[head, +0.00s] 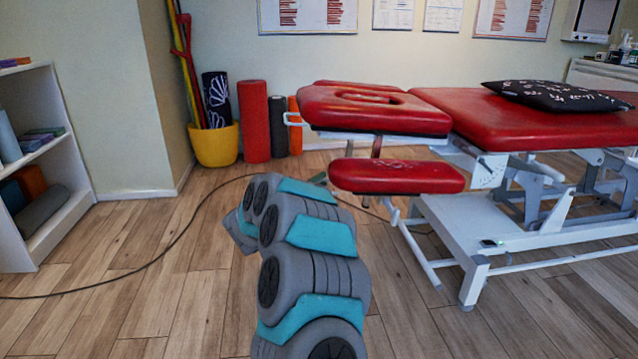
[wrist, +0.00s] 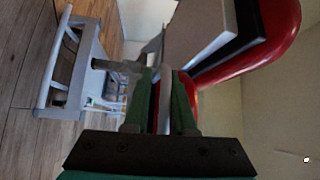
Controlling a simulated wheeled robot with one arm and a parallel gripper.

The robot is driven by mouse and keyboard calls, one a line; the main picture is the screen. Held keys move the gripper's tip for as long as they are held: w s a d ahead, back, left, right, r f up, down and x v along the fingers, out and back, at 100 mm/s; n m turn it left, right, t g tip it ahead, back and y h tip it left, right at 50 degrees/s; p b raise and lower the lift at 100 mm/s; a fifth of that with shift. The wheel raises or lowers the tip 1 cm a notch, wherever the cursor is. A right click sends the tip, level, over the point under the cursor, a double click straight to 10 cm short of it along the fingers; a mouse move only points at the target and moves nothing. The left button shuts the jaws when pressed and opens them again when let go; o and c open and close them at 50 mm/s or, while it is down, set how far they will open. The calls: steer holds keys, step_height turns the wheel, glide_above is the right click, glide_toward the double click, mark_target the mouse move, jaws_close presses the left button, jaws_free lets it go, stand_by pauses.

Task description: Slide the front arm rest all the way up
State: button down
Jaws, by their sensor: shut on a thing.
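The front arm rest (head: 397,177) is the small red pad below the head section of the red treatment table. It sits level, with a clear gap beneath the head section (head: 375,108). My gripper (head: 319,178) is at the left end of the arm rest, mostly hidden behind my arm in the head view. In the wrist view my gripper's two green fingers (wrist: 161,85) are closed, with a narrow red strip of the arm rest (wrist: 165,110) between them. The exact contact is hard to see.
The head section (wrist: 282,45) lies close to the fingers in the wrist view. The white table frame (head: 475,240) stands to the right. A black cable (head: 160,262) crosses the floor. A shelf (head: 50,150) is at left; a yellow pot (head: 214,145) and foam rollers (head: 254,120) stand behind.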

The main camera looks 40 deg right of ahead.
steer(key=shift+w, duration=0.1)
step_height(320, 180, up, 15)
steer(key=d+p, duration=0.1)
steer(key=p, duration=0.3)
steer(key=shift+s+f, duration=0.2)
steer(key=shift+s, duration=0.15)
steer(key=shift+d, duration=0.1)
steer(key=c, duration=1.1)
jaws_free()
steer(key=shift+r, duration=0.15)
steer(key=shift+o, duration=0.9)
steer(key=shift+s+f, duration=0.1)
steer(key=shift+f, duration=0.25)
steer(key=v, duration=0.7)
steer(key=shift+a, duration=0.4)
steer(key=shift+f, duration=0.1)
